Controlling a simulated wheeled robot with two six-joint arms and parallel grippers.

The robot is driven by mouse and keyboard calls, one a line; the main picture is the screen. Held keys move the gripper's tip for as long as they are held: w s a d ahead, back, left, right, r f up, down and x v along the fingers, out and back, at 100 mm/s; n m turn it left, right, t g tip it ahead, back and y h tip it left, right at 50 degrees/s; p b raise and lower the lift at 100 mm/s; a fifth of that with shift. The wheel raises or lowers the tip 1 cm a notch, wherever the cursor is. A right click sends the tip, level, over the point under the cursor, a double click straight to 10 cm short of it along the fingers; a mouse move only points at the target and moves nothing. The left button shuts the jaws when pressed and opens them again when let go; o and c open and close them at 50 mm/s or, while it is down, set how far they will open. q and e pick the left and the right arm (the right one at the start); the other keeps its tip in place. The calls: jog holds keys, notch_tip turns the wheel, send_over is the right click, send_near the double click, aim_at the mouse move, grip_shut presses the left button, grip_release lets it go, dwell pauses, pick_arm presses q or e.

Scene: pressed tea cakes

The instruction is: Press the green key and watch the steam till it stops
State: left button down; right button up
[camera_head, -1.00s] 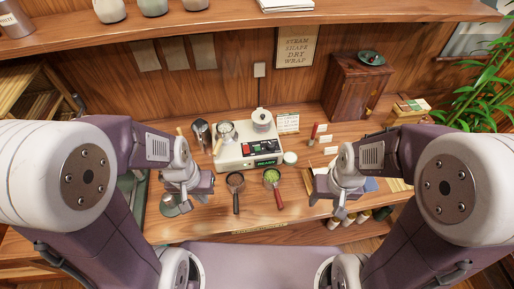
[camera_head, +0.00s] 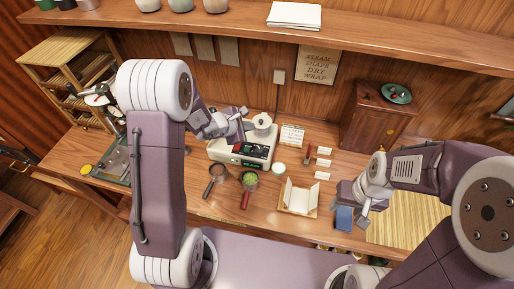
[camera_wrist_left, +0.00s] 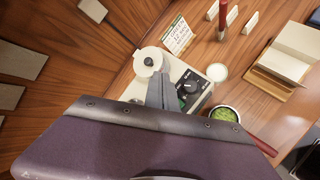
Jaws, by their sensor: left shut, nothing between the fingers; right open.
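The white steam machine (camera_head: 222,149) stands on the wooden counter, with a round-knobbed lid, a dark control panel with a red key, and a lit green display (camera_head: 251,165). My left gripper (camera_head: 244,132) is shut and empty, over the back of the panel. In the left wrist view its fingers (camera_wrist_left: 161,93) point down at the machine between the lid (camera_wrist_left: 148,62) and a black dial (camera_wrist_left: 190,84). I cannot make out the green key or tell whether the fingers touch it. No steam shows. My right gripper (camera_head: 352,212) is open and empty at the counter's front right.
An open paper wrap on a tray (camera_head: 298,198) and a wooden cabinet (camera_head: 375,118) are to the right. A shelf runs above.

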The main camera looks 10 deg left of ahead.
pick_arm(q)
jog(key=a+f, duration=0.1)
jog(key=a, duration=0.2)
jog(key=b, duration=0.3)
send_over(245, 150)
notch_tip(245, 150, down, 6)
jog(key=shift+s+a+r, duration=0.1)
jog(key=shift+s+a, duration=0.05)
jog(key=shift+d+f+b, duration=0.2)
jog(key=shift+f+b, duration=1.25)
jog(key=shift+b, duration=0.1)
pick_arm(e)
jog(key=f, duration=0.2)
jog(key=a+f, duration=0.1)
jog(key=f, duration=0.2)
jog(key=shift+a+f, duration=0.25)
jog(key=shift+f, duration=0.1)
